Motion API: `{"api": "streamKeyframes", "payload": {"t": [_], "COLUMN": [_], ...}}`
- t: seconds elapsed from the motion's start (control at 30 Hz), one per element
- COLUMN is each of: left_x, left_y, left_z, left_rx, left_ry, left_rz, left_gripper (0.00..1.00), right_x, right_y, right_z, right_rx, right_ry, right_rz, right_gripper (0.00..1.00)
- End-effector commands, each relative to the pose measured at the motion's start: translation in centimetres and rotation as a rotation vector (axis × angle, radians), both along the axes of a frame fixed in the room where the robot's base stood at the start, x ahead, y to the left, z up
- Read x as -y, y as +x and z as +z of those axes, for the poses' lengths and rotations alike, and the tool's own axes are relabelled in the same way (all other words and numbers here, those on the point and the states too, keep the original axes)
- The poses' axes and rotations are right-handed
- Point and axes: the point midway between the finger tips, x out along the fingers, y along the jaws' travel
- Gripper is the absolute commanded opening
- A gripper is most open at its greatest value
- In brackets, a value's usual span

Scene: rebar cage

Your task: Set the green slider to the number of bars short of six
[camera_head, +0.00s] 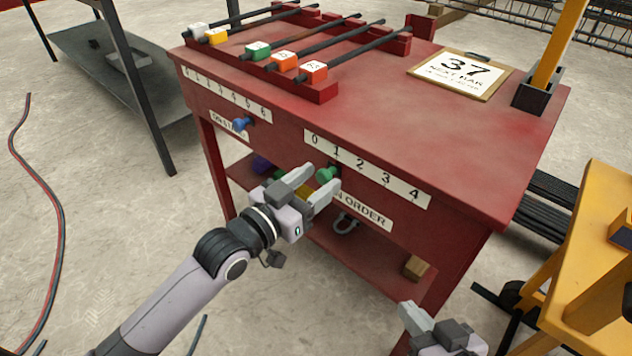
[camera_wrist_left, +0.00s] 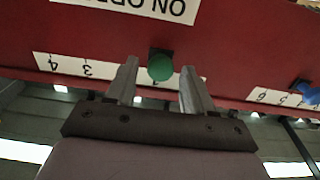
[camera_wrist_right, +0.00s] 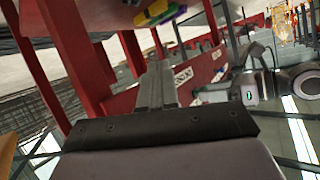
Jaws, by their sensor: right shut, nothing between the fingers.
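The green slider (camera_head: 326,174) is a round knob on the front of the red bench, under a 0 to 4 scale (camera_head: 385,176), about at the 1. My left gripper (camera_head: 312,187) is open in front of it. In the left wrist view the green knob (camera_wrist_left: 160,66) shows between the two spread fingers, with a gap on each side. On the rack (camera_head: 318,91) lie dark bars with end tags in white, yellow, green, orange and red. My right gripper (camera_head: 425,322) is shut and empty, low at the front right; its closed fingers fill the middle of the right wrist view (camera_wrist_right: 156,88).
A blue slider (camera_head: 240,124) sits left on a 0 to 6 scale. A clipboard card reading 37, NEXT BAR (camera_head: 460,74) lies on the bench top. A lower shelf (camera_head: 370,258) holds small items. A yellow stand (camera_head: 590,250) is at the right.

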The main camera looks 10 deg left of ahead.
Motion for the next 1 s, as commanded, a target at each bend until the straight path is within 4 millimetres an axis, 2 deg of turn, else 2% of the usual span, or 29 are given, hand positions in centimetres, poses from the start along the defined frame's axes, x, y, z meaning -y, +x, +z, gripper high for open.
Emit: {"api": "streamKeyframes", "payload": {"t": [0.37,0.73,1.0], "left_x": [-0.2,-3.1,-4.2], "left_y": [-0.3,-4.3,-5.8], "left_z": [0.1,0.1,0.0], "left_rx": [0.000,0.000,0.001], "left_ry": [0.000,0.001,0.001], "left_rz": [0.000,0.000,0.000], "left_gripper": [0.56,0.56,0.56], "right_x": [0.1,1.2,1.7], "right_y": [0.0,0.2,-0.4], "right_z": [0.1,1.2,0.6], "right_rx": [0.001,0.019,0.008], "right_ry": [-0.003,-0.073,-0.104], "right_rz": [-0.001,-0.019,-0.022], "right_gripper": [0.00,0.00,0.00]}}
